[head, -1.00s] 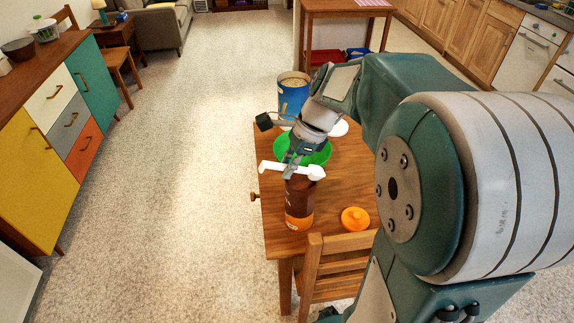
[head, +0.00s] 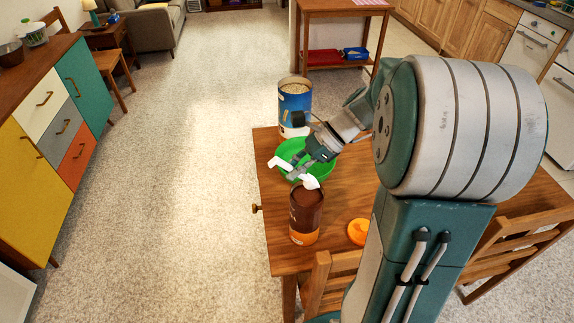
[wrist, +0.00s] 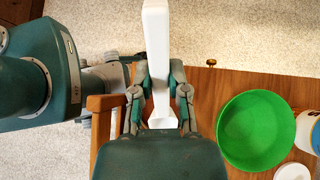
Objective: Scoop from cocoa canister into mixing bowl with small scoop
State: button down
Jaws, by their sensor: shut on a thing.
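The brown cocoa canister (head: 306,212), with an orange lower band, stands upright and open on the wooden table; brown powder shows inside. The green mixing bowl (head: 287,150) sits just behind it, and also shows at right in the wrist view (wrist: 255,130). My gripper (head: 302,170) is shut on the handle of the white small scoop (head: 310,182). The scoop's rounded end appears just above the canister's far rim, near the bowl's front edge. Its contents cannot be made out. In the wrist view, my gripper (wrist: 160,95) holds the white scoop (wrist: 157,45) between both fingers.
A blue canister (head: 295,102) with pale contents stands behind the bowl. An orange lid (head: 358,231) lies right of the cocoa canister. A wooden chair (head: 335,280) is at the table's front edge. A white disc (wrist: 292,172) lies near the bowl.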

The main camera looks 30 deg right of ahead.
aim_at(303, 179)
jog(key=shift+d+f+y, duration=0.2)
jog(key=shift+f+y, duration=0.05)
jog(key=shift+y, duration=0.05)
jog(key=shift+s+d+f, duration=0.1)
jog(key=shift+f, duration=2.35)
jog(key=shift+w+a+r+g+h, duration=0.1)
jog(key=shift+a+r+h, duration=0.2)
jog(key=shift+r+h, duration=0.35)
jog(key=shift+w+a+r+g+h, duration=0.1)
jog(key=shift+a+r+h, duration=0.25)
jog(key=shift+r+h, duration=0.3)
jog(key=shift+a+r+g+h, duration=0.1)
jog(key=shift+a+r+h, duration=0.2)
jog(key=shift+r+h, duration=0.35)
jog(key=shift+a+r+h, duration=0.3)
jog(key=shift+a+h, duration=0.05)
jog(key=shift+h, duration=0.3)
jog(key=h, duration=0.1)
jog(key=a+h, duration=0.1)
jog(key=h, duration=0.1)
jog(key=g+h, duration=0.1)
jog(key=shift+w+a+r, duration=0.2)
jog(key=shift+a+r, duration=0.15)
